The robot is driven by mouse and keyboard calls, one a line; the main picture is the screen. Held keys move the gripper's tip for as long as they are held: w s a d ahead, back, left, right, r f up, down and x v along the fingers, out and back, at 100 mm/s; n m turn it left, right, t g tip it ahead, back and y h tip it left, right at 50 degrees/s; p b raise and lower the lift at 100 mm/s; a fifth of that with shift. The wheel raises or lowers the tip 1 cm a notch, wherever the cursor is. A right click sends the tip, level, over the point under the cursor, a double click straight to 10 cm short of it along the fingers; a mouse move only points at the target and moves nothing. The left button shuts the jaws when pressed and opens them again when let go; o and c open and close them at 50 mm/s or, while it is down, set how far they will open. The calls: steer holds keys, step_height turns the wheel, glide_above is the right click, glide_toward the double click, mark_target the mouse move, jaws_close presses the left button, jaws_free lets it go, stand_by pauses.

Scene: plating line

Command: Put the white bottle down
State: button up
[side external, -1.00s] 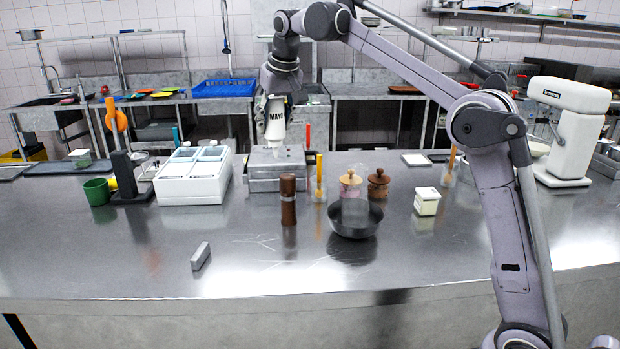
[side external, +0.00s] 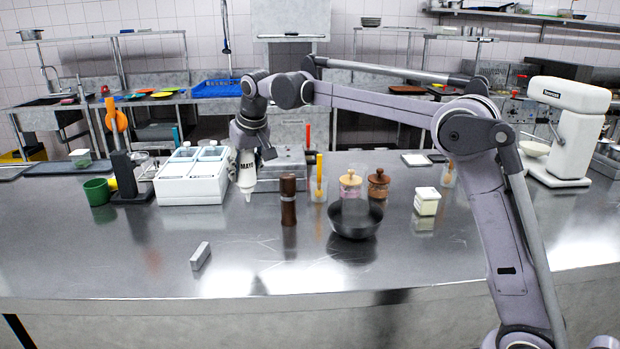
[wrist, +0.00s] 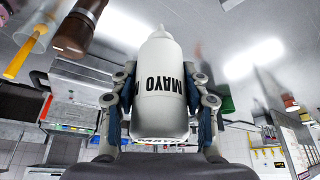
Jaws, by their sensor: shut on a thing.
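The white bottle (side external: 246,170), marked MAYO, is held nozzle down in my gripper (side external: 252,158). In the side external view it hangs between the white two-part container and the grey metal box, with its nozzle close above the steel counter. I cannot tell whether the nozzle touches the counter. In the wrist view the bottle (wrist: 161,90) fills the middle, and the fingers of my gripper (wrist: 160,100) close on it from both sides.
The white container (side external: 192,182) stands just left of the bottle and the grey metal box (side external: 285,165) behind right. A brown pepper mill (side external: 288,200) and a dark bowl (side external: 355,218) stand to the right. A small grey block (side external: 200,256) lies in front. The front counter is mostly clear.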

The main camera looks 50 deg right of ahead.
step_height(320, 180, down, 12)
steer(key=shift+r, duration=0.15)
stand_by(0.5)
steer(key=o, duration=0.8)
steer(key=v, duration=1.1)
steer(key=s+n+t, duration=0.1)
steer(key=s, duration=1.4)
steer(key=s+f+t, duration=0.1)
steer(key=s+f, duration=0.3)
steer(key=s, duration=0.2)
steer(key=s+f+n+y, duration=0.1)
steer(key=s+f, duration=0.3)
steer(key=s, duration=0.3)
steer(key=shift+s+f+n+t, duration=0.25)
steer(key=shift+s+n+t, duration=0.05)
steer(key=shift+t, duration=0.1)
